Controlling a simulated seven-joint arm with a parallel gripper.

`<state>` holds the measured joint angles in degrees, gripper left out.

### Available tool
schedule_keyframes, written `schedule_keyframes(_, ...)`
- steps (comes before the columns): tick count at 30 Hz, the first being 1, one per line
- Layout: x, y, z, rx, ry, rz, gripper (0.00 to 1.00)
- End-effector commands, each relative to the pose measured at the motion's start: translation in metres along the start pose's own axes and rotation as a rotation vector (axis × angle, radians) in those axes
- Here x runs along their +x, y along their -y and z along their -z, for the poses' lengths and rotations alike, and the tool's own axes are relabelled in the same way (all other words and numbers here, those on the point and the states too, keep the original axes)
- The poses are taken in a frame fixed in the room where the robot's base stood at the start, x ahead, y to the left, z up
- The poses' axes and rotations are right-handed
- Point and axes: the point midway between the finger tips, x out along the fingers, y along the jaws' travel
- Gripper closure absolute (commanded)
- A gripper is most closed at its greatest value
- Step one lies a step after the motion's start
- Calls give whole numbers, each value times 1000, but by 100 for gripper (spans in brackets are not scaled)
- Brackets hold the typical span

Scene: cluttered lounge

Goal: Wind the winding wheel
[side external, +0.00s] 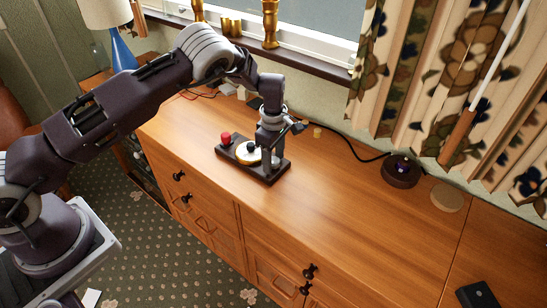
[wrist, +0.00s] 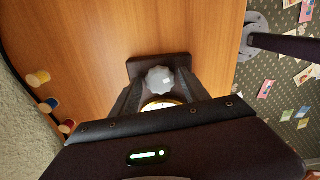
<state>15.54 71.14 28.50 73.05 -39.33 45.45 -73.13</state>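A dark base (side external: 224,151) lies on the wooden cabinet top. It carries a red knob (side external: 226,138) and a white, gold-rimmed dial (side external: 245,155). In the wrist view a grey scalloped wheel (wrist: 160,79) sits near the end of the base (wrist: 160,60), with the gold-rimmed dial (wrist: 158,104) partly hidden behind my gripper body. My gripper (side external: 270,155) points down over the right part of the base. In the wrist view my gripper (wrist: 159,82) has its fingers apart on either side of the grey wheel, seemingly with small gaps. The side view mostly hides this wheel.
Yellow (wrist: 38,79), blue (wrist: 48,105) and red (wrist: 67,127) spools stand near the wall. A black cable runs along the back to a dark round object (side external: 400,172). A tan disc (side external: 446,197) and black box (side external: 477,297) lie right. The middle top is clear.

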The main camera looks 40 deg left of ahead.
Motion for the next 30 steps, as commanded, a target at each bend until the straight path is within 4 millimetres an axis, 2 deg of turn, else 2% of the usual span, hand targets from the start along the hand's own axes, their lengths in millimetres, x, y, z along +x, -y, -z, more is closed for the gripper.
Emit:
schedule_keyframes(1,0,0,0,0,0,0,59)
schedule_keyframes(7,0,0,0,0,0,0,99)
schedule_keyframes(8,0,0,0,0,0,0,100)
schedule_keyframes(20,-1,0,0,105,0,-1,100)
schedule_keyframes(30,-1,0,0,399,2,0,100)
